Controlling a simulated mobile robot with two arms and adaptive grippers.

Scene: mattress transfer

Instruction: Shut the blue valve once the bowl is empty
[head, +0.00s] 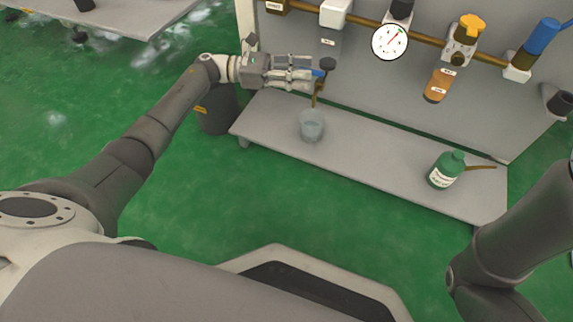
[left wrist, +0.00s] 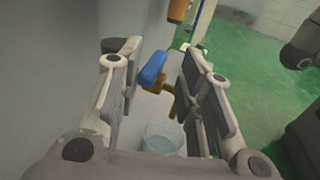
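The blue valve handle (head: 319,73) sits on a brass tap above the shelf, mostly hidden by my left gripper in the head view. In the left wrist view the blue handle (left wrist: 153,69) lies between the fingers. My left gripper (head: 314,76) is open around it, and I see gaps beside the handle. A clear bowl-like container (head: 312,126) stands upright under the tap; it also shows in the left wrist view (left wrist: 163,137). It looks pale bluish inside, but I cannot tell whether it holds liquid. My right gripper is out of view.
A grey shelf (head: 375,160) carries a green bottle (head: 445,170) at its right. A brass pipe with a round gauge (head: 390,42), a yellow-topped valve (head: 470,27) and another blue part (head: 541,37) runs along the panel. A dark bin (head: 216,112) stands left of the shelf.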

